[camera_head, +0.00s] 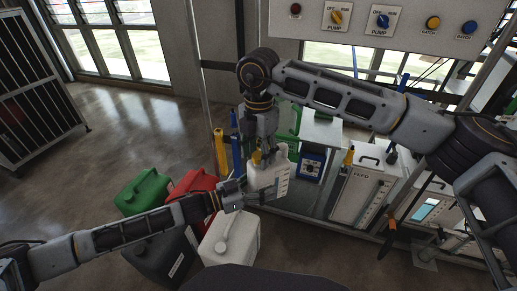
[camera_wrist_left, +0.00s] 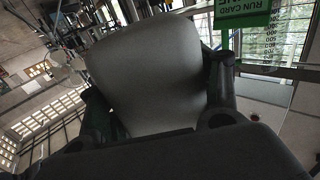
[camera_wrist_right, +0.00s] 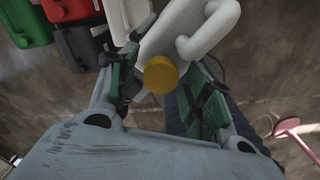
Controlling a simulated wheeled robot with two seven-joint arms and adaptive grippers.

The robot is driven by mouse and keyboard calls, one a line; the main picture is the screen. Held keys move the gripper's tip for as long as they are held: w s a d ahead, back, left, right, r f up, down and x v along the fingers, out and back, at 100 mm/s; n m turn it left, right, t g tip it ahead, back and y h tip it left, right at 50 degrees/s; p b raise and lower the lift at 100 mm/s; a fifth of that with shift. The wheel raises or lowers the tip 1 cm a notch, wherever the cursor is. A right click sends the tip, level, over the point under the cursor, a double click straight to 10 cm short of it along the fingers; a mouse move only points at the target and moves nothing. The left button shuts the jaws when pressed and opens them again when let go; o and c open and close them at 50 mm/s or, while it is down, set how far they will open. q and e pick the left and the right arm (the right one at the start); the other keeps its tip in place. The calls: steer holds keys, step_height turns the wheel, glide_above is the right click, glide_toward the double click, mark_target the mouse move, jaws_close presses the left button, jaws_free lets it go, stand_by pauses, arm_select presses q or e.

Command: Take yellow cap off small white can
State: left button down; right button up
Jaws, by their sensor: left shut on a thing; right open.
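The small white can (camera_head: 268,176) is held in the air, with a measuring scale on its side. My left gripper (camera_head: 243,194) is shut on it from the left; in the left wrist view the can (camera_wrist_left: 150,70) fills the space between the fingers. The yellow cap (camera_wrist_right: 160,74) is on the can's neck in the right wrist view, beside the white handle (camera_wrist_right: 208,30). My right gripper (camera_wrist_right: 163,88) is open above the can, its green-padded fingers on either side of the cap. Whether they touch the cap I cannot tell.
Green (camera_head: 145,191), red (camera_head: 192,183), dark grey (camera_head: 160,252) and larger white (camera_head: 231,237) canisters stand on the floor at lower left. A bench with a feed box (camera_head: 362,187) stands at right, under a button panel (camera_head: 390,18).

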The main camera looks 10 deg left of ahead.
steer(key=shift+c, duration=0.3)
steer(key=c, duration=1)
steer(key=shift+n, duration=0.3)
steer(key=n, duration=0.7)
steer(key=shift+w, duration=0.1)
steer(key=n, duration=0.4)
steer(key=shift+w+d+r, duration=0.1)
steer(key=shift+n, duration=2.2)
